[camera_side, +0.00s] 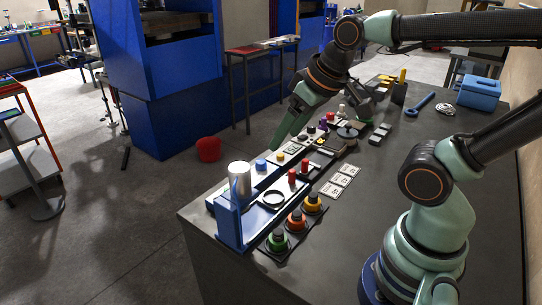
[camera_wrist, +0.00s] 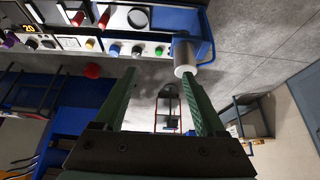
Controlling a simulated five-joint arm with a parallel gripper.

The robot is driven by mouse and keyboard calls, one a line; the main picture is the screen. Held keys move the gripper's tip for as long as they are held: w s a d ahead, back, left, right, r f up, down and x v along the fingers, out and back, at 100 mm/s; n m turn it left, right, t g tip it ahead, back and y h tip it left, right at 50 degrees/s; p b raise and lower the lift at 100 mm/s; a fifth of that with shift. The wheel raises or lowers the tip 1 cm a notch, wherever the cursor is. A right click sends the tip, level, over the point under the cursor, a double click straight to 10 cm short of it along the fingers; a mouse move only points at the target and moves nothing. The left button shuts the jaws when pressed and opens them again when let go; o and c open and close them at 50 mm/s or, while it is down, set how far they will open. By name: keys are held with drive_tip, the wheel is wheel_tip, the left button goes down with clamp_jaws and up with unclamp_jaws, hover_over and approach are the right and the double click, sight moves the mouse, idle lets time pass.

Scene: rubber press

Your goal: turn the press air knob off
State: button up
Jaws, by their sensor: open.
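My gripper (camera_wrist: 159,76) is open and empty; its two long green fingers spread wide in the wrist view. In the side view it hangs above the far side of the control strip, apart from it. The strip carries several small knobs, including a blue knob (camera_side: 261,164), a yellow knob (camera_side: 280,157) and a purple knob (camera_side: 323,122).
A white cylinder (camera_side: 239,180) stands at the strip's near end by a blue bracket (camera_side: 229,222). Two red-topped posts, a black ring and green, orange and yellow buttons (camera_side: 279,240) are close by. A blue box (camera_side: 480,93) sits at the back right. The table's right middle is clear.

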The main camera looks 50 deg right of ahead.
drive_tip(key=m+g, duration=0.5)
drive_tip(key=m, duration=1.1)
hover_over(261, 161)
wheel_tip(261, 161, down, 10)
wheel_tip(261, 161, down, 12)
drive_tip(key=shift+s+r, duration=0.1)
drive_tip(key=shift+r, duration=0.05)
clamp_jaws()
